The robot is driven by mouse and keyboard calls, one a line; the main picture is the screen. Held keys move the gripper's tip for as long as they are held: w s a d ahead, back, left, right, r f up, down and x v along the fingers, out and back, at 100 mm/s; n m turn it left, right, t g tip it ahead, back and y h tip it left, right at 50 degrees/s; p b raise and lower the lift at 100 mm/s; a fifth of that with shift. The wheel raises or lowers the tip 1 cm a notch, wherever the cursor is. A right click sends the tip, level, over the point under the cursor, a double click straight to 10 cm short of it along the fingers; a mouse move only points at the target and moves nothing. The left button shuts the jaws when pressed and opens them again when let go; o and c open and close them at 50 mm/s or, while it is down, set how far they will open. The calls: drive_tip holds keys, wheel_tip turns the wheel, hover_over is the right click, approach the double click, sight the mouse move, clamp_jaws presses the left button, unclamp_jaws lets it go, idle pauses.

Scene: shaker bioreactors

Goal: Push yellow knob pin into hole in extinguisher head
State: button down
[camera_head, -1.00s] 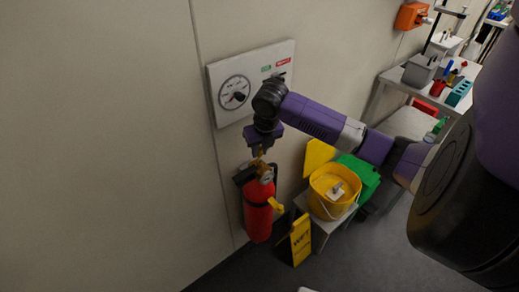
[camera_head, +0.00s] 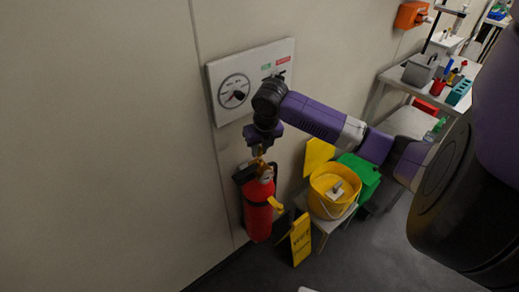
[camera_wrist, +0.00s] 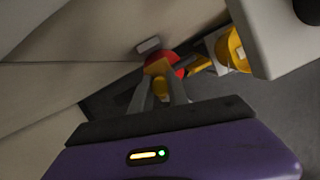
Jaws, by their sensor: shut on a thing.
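The red fire extinguisher (camera_head: 258,215) hangs upright on the wall, with its brass-coloured head (camera_head: 265,172) at the top. My gripper (camera_head: 261,152) points down right above this head. In the wrist view, my gripper (camera_wrist: 161,92) is shut on the yellow knob pin (camera_wrist: 161,86), which shows between the two fingers. A patch of the red extinguisher (camera_wrist: 160,57) shows just beyond the fingertips. The hole in the head is hidden, and I cannot tell whether the pin touches it or is in it.
A wall panel with a round dial (camera_head: 234,92) is close behind my wrist. A yellow bucket (camera_head: 333,190) on a low stand, a yellow floor sign (camera_head: 301,240) and a green box (camera_head: 360,172) stand to the right. The wall is bare on the left.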

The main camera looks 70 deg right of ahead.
sight(260, 154)
drive_tip(key=shift+f+b, duration=1.2)
drive_tip(key=shift+f, duration=0.1)
idle(1.5)
drive_tip(key=shift+s+a+f+b, duration=0.1)
drive_tip(key=shift+a+f+b, duration=0.05)
drive_tip(key=shift+f+b, duration=0.45)
drive_tip(key=shift+a+f+b, duration=0.1)
drive_tip(key=shift+f+b, duration=0.45)
idle(1.5)
drive_tip(key=shift+r, duration=0.25)
drive_tip(key=shift+r+p, duration=0.35)
drive_tip(key=shift+p, duration=0.05)
drive_tip(key=shift+d+r, duration=0.1)
drive_tip(key=shift+r, duration=0.1)
drive_tip(key=shift+w+r+p, duration=0.2)
drive_tip(key=shift+r+p, duration=0.25)
drive_tip(key=shift+r, duration=0.05)
drive_tip(key=shift+r, duration=0.1)
drive_tip(key=shift+s+d+r+p, duration=0.1)
drive_tip(key=shift+r+p, duration=0.35)
drive_tip(key=shift+r, duration=0.3)
drive_tip(key=shift+r, duration=0.1)
